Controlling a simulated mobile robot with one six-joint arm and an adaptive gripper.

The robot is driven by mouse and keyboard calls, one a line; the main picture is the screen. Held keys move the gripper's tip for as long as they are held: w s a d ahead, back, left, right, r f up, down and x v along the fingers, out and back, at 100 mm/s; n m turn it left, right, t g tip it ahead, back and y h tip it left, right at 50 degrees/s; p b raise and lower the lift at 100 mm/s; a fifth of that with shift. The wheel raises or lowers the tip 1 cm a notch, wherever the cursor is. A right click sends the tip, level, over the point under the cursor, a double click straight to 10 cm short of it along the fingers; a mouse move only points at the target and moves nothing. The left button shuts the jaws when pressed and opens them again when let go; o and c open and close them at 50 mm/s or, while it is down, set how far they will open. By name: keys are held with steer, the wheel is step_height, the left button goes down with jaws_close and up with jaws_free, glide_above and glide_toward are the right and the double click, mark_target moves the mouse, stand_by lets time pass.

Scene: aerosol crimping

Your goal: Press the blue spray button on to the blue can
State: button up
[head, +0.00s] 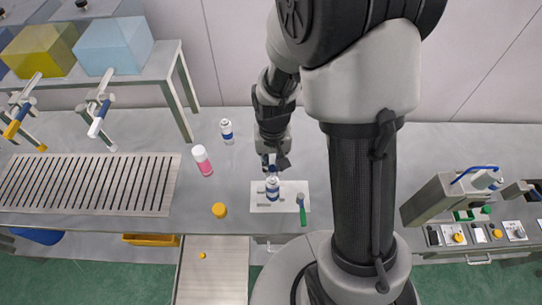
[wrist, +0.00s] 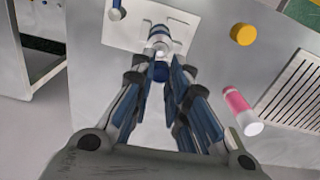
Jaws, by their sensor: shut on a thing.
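The blue can (head: 272,189), white with a blue band, stands upright on a white plate (head: 290,206). In the wrist view its top end (wrist: 158,40) shows just beyond the fingertips. My gripper (head: 275,163) is above and slightly behind the can. Its fingers (wrist: 158,75) are shut on the small blue spray button (wrist: 160,72). The button appears close to the can's top; I cannot tell whether they touch.
A pink can (head: 203,161) and another blue-banded can (head: 227,132) stand to the left. A yellow cap (head: 219,210) lies near the plate. A slotted grate (head: 95,184) lies far left.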

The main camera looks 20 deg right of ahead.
mark_target(273, 168)
steer(key=shift+w+f+b, duration=0.1)
steer(key=shift+f+b, duration=1.9)
steer(key=shift+f, duration=0.8)
steer(key=o, duration=0.7)
steer(key=o, duration=0.6)
steer(key=shift+c, duration=0.2)
steer(key=shift+r, duration=0.1)
steer(key=shift+r+p, duration=2.6)
steer(key=shift+r, duration=0.9)
